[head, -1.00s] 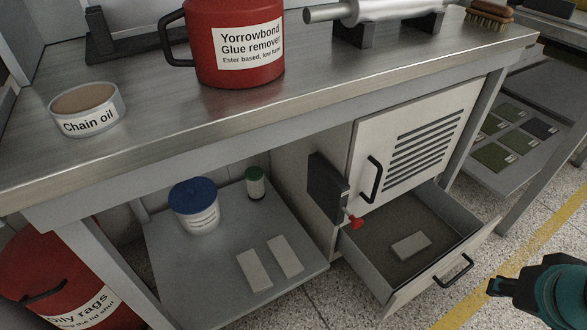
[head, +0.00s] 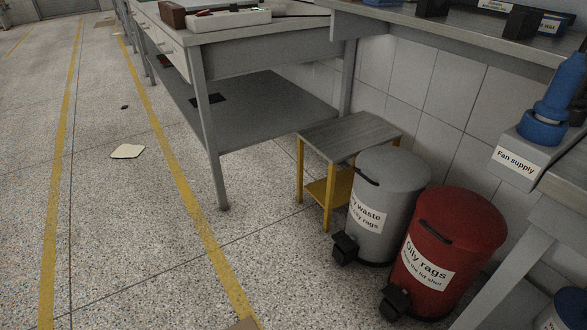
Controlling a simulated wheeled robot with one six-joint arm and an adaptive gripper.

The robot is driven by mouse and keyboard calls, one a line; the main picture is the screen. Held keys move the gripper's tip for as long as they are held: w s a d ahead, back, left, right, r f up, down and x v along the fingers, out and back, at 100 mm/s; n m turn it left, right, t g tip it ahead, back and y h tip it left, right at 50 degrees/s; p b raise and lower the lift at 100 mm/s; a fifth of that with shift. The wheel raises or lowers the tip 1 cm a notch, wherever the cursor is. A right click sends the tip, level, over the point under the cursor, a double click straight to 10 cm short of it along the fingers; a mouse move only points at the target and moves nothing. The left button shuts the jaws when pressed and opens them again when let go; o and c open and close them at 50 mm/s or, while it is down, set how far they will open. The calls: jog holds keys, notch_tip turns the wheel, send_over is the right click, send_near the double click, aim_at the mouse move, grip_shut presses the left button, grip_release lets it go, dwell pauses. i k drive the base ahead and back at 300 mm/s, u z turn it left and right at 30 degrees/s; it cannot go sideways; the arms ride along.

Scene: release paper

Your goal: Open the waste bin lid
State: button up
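In the head view a grey waste bin (head: 380,200) stands on the floor, right of centre. Its label is partly legible and includes "waste" and "rags". Its lid (head: 393,171) is down, with a dark handle (head: 367,176) on it and a black pedal (head: 345,246) at its foot. A red bin (head: 446,250) labelled "Oily rags" stands beside it to the right. Its lid (head: 463,215) is also down, and it has a black pedal (head: 395,302). My gripper is not in view.
A small yellow-legged stool (head: 350,134) stands just behind the grey bin. A workbench leg (head: 500,283) and a box labelled "Fan supply" (head: 514,163) are at the right. A grey table (head: 252,68) stands behind. The speckled floor (head: 130,235) at left is mostly clear.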

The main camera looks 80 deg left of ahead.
aim_at(391, 169)
jog(key=u, duration=2.45)
jog(key=k, duration=0.6)
jog(key=z, duration=0.35)
jog(key=i, duration=1.2)
jog(key=u, duration=0.1)
